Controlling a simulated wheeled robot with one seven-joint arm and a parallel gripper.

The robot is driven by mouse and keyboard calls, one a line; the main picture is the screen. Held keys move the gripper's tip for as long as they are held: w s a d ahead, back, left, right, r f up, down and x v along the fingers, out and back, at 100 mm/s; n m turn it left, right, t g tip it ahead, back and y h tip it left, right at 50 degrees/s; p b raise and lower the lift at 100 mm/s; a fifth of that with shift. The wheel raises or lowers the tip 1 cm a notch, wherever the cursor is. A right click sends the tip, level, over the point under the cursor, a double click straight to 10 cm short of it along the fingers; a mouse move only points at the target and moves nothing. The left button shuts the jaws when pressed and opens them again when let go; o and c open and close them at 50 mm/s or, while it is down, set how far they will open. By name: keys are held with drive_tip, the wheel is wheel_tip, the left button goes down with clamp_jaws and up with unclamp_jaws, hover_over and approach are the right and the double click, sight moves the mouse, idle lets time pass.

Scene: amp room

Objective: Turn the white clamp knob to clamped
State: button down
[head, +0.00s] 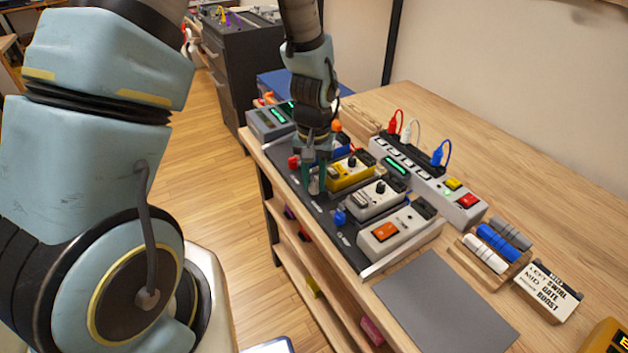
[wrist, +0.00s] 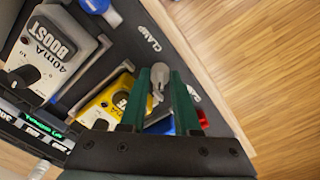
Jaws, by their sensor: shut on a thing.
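The white clamp knob (head: 314,188) stands on the dark pedal board (head: 325,216), beside the yellow pedal (head: 352,174). In the wrist view the same knob (wrist: 158,76) looks pale grey and sits between my green fingertips. My gripper (head: 314,180) points down over the board with its fingers shut on the knob; it also shows in the wrist view (wrist: 160,82). "CLAMP" lettering is printed on the board near the knob. The fingers hide part of the knob in the head view, and I cannot tell its exact angle.
A blue knob (head: 339,217) and a red knob (head: 294,162) stand on either side along the board's front. A grey mat (head: 445,305) is clear at the right.

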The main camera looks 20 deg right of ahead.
sight(314, 182)
drive_tip(key=m, duration=0.4)
drive_tip(key=shift+m, duration=2.5)
drive_tip(key=c, duration=0.9)
unclamp_jaws()
wheel_tip(314, 182, up, 11)
drive_tip(key=shift+f+b, duration=0.1)
drive_tip(key=shift+b, duration=0.3)
